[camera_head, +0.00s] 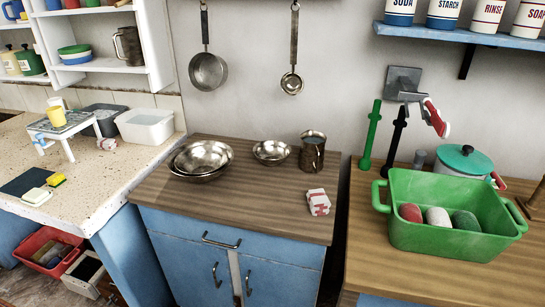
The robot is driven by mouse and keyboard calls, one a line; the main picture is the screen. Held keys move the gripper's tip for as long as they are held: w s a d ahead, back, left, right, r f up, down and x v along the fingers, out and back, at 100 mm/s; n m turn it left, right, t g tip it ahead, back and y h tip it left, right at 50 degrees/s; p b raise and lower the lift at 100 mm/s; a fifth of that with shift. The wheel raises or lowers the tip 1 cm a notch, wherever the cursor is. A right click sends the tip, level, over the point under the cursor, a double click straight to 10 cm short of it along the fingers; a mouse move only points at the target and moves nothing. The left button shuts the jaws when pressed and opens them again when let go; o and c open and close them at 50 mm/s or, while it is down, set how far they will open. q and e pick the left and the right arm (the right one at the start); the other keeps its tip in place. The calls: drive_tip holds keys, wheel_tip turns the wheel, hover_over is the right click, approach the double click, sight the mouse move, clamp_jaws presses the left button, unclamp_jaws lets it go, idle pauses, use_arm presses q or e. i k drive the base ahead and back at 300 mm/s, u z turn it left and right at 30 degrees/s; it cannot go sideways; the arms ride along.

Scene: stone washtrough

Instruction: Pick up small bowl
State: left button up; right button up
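A small shiny metal bowl (272,152) stands upright on the wooden top of the blue cabinet (262,208), near the wall. To its left is a larger pair of nested metal bowls (203,158). A metal mug (312,151) stands close to the right of the small bowl. Neither of my grippers is in view.
A red-and-white packet (318,202) lies near the cabinet top's right edge; its front middle is bare. A pan (208,71) and ladle (291,83) hang above. A green basin (450,240) stands on the right counter, and a speckled counter (95,180) is at left.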

sight(271, 152)
drive_tip(key=u, duration=1.85)
drive_tip(key=i, duration=1.25)
drive_tip(key=z, duration=3.4)
